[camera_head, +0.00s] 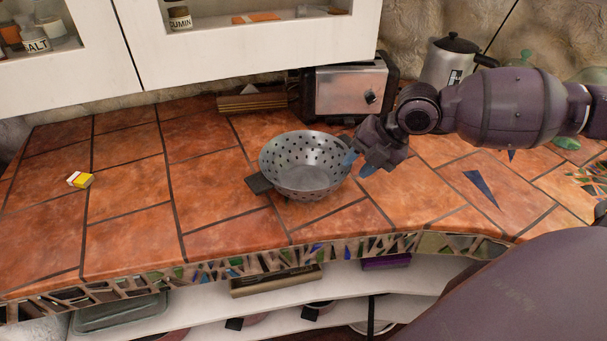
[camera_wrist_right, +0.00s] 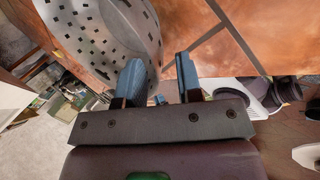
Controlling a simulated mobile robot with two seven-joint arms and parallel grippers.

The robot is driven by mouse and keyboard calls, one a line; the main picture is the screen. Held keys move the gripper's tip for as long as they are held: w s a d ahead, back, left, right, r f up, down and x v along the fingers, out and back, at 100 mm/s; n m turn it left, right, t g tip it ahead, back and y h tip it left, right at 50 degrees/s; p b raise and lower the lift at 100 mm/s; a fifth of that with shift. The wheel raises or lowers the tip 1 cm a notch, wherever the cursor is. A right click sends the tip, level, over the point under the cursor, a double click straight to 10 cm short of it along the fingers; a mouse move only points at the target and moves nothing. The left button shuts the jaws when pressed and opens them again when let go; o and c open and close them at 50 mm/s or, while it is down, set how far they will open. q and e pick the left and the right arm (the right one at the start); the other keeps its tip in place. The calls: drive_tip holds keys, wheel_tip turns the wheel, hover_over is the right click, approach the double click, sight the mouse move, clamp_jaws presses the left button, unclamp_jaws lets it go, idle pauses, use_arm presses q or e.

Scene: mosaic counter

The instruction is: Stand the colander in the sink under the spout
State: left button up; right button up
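The grey metal colander (camera_head: 303,165), with punched holes and a dark handle at its left, stands upright on the orange tiled counter. In the right wrist view the colander (camera_wrist_right: 95,28) fills the upper left. There the gripper's fingers (camera_wrist_right: 160,80) are apart, and the colander's edge shows between them; I cannot tell whether they touch it. My left gripper is not in view. No sink or spout can be made out.
A toaster (camera_head: 345,88) and a metal pot (camera_head: 449,62) stand behind the colander. The mosaic front edge (camera_head: 240,265) runs below, and white cupboards (camera_head: 250,40) hang above.

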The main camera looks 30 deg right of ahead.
sight(340, 176)
drive_tip(key=shift+a+r+b+x, duration=0.1)
drive_tip(key=shift+a+b+x, duration=0.15)
drive_tip(key=shift+x, duration=0.65)
drive_tip(key=shift+a+r+b+x, duration=0.1)
drive_tip(key=shift+b+x, duration=0.1)
drive_tip(key=shift+x, duration=0.7)
drive_tip(key=shift+a+b+x, duration=0.2)
drive_tip(key=shift+b+x, duration=0.05)
drive_tip(key=shift+x, duration=0.65)
clamp_jaws()
